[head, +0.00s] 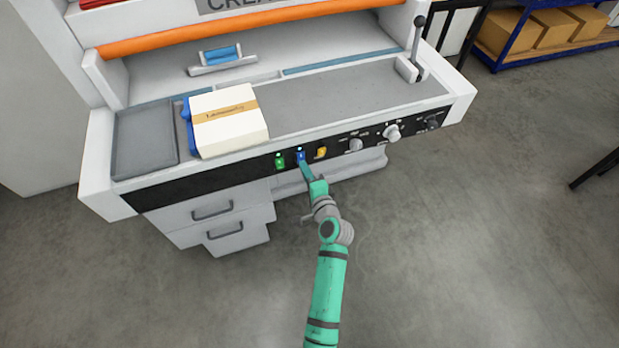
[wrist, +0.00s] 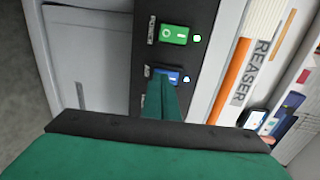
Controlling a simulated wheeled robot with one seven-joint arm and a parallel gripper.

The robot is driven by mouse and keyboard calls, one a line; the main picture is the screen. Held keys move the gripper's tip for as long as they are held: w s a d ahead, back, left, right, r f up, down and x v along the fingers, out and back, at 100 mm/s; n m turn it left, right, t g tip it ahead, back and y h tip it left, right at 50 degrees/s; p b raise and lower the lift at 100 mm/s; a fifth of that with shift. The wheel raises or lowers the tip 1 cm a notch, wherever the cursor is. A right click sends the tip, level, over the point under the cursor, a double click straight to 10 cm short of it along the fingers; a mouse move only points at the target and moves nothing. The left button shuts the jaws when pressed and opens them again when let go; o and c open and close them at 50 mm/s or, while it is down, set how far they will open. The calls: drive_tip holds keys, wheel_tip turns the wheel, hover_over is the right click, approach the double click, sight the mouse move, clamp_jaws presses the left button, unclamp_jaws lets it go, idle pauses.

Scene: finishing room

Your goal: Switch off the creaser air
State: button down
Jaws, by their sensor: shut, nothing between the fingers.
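The creaser (head: 360,100) has a black front control strip. On it a blue rocker switch (head: 300,155) sits between a green and a yellow one. In the wrist view the blue switch (wrist: 174,76) has a partly covered label that seems to read AIR, and a small pale lamp (wrist: 187,79) beside it looks lit. My gripper (head: 306,170) is shut and empty, its fingertips (wrist: 160,84) at the blue switch and covering part of it. I cannot tell whether they touch or press it, or which way the rocker is tipped.
The green POWER switch (wrist: 174,34) is close beside, with a lit lamp (wrist: 197,38). The yellow switch (head: 320,152) and several knobs (head: 391,132) lie to the right. A paper stack (head: 230,125) rests on the bed above. Drawers (head: 212,212) are below left.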

drive_tip(key=shift+w+a+f, duration=0.1)
drive_tip(key=shift+w+a, duration=0.05)
drive_tip(key=shift+w, duration=0.3)
drive_tip(key=shift+w+a+f, duration=0.1)
drive_tip(key=shift+w+a, duration=0.05)
drive_tip(key=shift+a, duration=0.05)
drive_tip(key=s+d+f, duration=0.1)
drive_tip(key=s+d, duration=0.1)
drive_tip(key=s, duration=0.4)
drive_tip(key=s+d+f, duration=0.1)
drive_tip(key=s+d, duration=0.1)
drive_tip(key=s, duration=0.5)
drive_tip(key=shift+s+d+f, duration=0.15)
drive_tip(key=shift+d+f, duration=0.1)
drive_tip(key=shift+f, duration=0.15)
